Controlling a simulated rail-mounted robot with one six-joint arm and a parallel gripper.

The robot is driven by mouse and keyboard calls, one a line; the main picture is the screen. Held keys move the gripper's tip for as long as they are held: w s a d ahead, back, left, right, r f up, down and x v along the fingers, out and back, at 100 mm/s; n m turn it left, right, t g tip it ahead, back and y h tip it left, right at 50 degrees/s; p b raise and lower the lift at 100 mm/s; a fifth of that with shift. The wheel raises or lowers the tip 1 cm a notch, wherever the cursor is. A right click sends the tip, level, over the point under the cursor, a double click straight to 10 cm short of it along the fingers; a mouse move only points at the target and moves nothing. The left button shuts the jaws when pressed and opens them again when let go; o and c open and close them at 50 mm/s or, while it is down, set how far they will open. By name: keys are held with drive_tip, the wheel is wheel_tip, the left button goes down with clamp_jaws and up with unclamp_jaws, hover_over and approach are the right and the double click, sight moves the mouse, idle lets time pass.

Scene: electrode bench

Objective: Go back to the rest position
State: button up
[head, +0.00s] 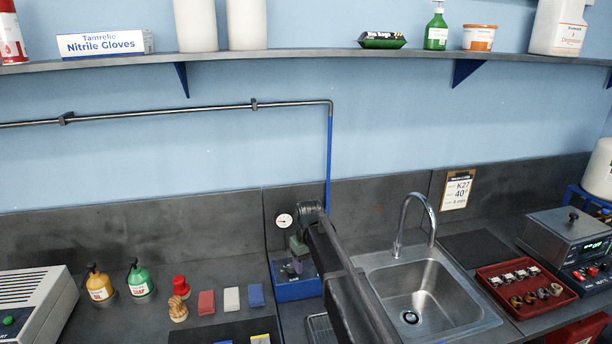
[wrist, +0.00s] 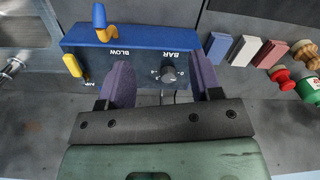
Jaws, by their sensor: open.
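My gripper (wrist: 163,88) shows in the wrist view with its two purple-grey fingers spread apart and nothing between them. Beyond the fingers is a blue box (wrist: 130,38) marked BLOW and BAR, with a dark knob and an orange-and-blue nozzle. In the head view my gripper (head: 291,268) is small and dark, over the blue box (head: 297,291) left of the sink. My arm partly hides that area. I cannot tell from the head view whether the fingers touch the box.
The steel sink (head: 425,298) and its tap (head: 412,222) stand right of my arm. A red tray (head: 521,309) holds several small parts. Blue, white and red blocks (head: 232,299), stamps and two pump bottles stand to the left. A gauge (head: 284,221) and pipe are on the wall behind.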

drive_tip(key=s+d+f+m+b, duration=0.3)
drive_tip(key=s+d, duration=0.6)
drive_tip(key=s, duration=0.5)
drive_tip(key=s+d+f+m+b, duration=0.3)
drive_tip(key=s+d, duration=0.6)
drive_tip(key=s, duration=0.5)
drive_tip(key=shift+s+d+f, duration=0.2)
drive_tip(key=shift+d+f, duration=0.1)
drive_tip(key=shift+f, duration=0.4)
drive_tip(key=shift+c, duration=0.4)
